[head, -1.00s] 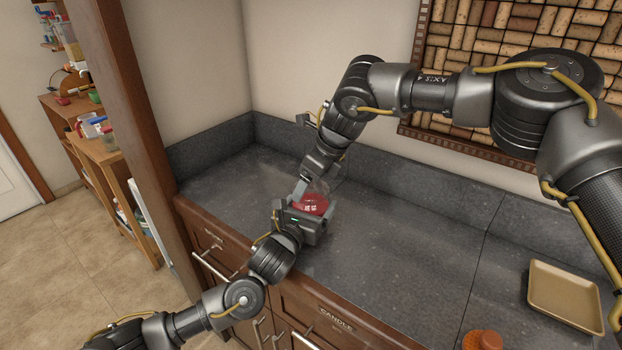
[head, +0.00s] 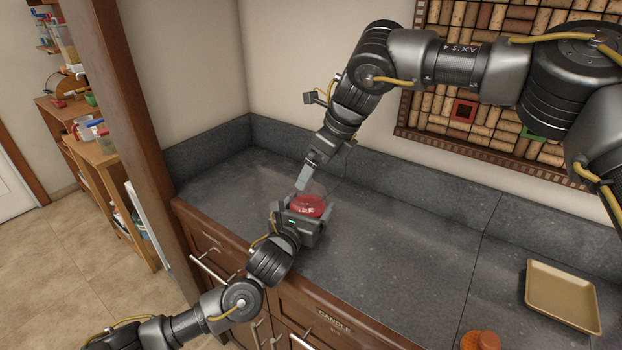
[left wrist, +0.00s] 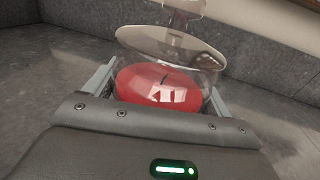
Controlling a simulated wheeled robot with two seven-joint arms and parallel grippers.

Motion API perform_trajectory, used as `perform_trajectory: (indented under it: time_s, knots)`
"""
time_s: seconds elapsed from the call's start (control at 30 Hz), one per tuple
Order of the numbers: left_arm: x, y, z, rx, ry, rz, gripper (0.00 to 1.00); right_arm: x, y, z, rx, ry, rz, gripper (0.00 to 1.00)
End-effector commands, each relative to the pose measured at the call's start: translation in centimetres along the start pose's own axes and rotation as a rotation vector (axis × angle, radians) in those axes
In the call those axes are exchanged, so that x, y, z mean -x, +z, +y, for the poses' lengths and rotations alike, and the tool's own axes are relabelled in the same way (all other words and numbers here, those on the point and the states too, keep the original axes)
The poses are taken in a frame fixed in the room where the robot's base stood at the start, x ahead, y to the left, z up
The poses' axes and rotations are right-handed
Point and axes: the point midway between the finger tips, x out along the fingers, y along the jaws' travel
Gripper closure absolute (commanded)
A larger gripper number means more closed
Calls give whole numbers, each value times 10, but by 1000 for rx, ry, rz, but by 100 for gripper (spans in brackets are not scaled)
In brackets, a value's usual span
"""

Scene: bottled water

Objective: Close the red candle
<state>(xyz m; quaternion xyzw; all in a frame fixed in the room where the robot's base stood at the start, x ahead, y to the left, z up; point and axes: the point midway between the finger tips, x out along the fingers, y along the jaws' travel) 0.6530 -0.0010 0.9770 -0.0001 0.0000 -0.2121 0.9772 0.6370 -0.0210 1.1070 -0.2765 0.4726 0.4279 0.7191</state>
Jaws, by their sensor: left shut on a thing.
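The red candle (head: 308,206) is a clear glass jar with red wax, standing on the counter near its front left. It also shows in the left wrist view (left wrist: 160,86), with a dark wick in the wax. My left gripper (head: 299,218) is shut around the jar's sides. A clear glass lid (left wrist: 170,46) with a knob shows over the jar, looking tilted; I cannot tell whether it touches the rim. My right gripper (head: 303,184) points down just above the candle; whether its fingers are open or shut is too small to tell.
The grey stone counter (head: 410,240) is mostly clear right of the candle. A tan tray (head: 563,296) lies at the right, and an orange-brown object (head: 481,341) stands at the front edge. The back wall carries a cork board (head: 480,100). A wooden post (head: 120,110) rises at left.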

Motion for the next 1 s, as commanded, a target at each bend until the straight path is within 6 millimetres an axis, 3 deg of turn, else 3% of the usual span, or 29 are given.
perform_trajectory:
  time_s: [0.1,0.3,0.7,0.73,0.87,1.0]
  knots:
    - [0,-2,-1,-1,-2,3,58,23,0,0,0,-1,0,0]
    - [0,-2,-1,-2,-2,3,58,48,0,0,-1,-1,0,0]
    - [0,-1,-1,-2,-2,3,58,55,0,0,0,0,1,0]
    - [0,-1,-1,-2,-2,3,16,55,0,0,0,0,1,0]
    - [0,-1,-1,-1,-1,2,0,55,0,0,0,0,1,0]
    - [0,-1,0,-1,-1,1,0,55,0,0,0,0,1,0]
